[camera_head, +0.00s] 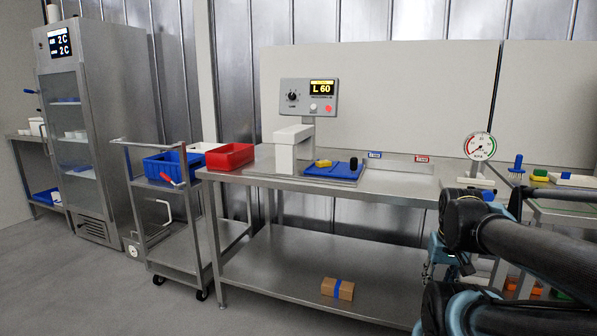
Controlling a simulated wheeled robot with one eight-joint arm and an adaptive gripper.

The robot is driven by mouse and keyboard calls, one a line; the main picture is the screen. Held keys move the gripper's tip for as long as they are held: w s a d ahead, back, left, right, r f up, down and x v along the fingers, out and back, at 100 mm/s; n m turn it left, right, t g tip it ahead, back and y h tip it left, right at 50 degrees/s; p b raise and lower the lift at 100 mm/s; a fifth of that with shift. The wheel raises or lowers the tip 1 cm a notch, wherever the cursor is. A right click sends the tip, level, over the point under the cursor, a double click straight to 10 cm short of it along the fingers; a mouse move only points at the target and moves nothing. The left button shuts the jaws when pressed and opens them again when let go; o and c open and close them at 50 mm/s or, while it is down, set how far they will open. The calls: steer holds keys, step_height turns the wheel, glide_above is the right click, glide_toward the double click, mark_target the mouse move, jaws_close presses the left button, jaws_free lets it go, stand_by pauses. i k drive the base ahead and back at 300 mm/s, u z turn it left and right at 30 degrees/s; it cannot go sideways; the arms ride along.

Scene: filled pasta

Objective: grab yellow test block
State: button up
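A small yellow block (323,163), which looks like the test block, lies at the left part of a blue mat or tray (335,173) on the steel table (395,187). A dark blue upright piece (353,164) stands to its right on the same blue surface. My arm enters from the right edge, in front of the table's right end, well apart from the yellow block. Its end is partly hidden behind its own dark links, and my gripper's fingers cannot be made out.
A red bin (230,156) sits at the table's left end. A trolley with a blue bin (174,166) stands further left. A dial gauge (480,147) is at right. A box (338,289) lies on the lower shelf.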

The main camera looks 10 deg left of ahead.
mark_target(322, 163)
steer(key=u, duration=0.6)
steer(key=k, duration=0.75)
steer(key=u, duration=0.65)
steer(key=k, duration=0.35)
steer(key=u, duration=0.45)
steer(key=i, duration=1.15)
steer(key=z, duration=0.85)
steer(key=i, duration=0.8)
steer(key=z, duration=0.85)
steer(key=i, duration=0.25)
steer(key=z, duration=0.15)
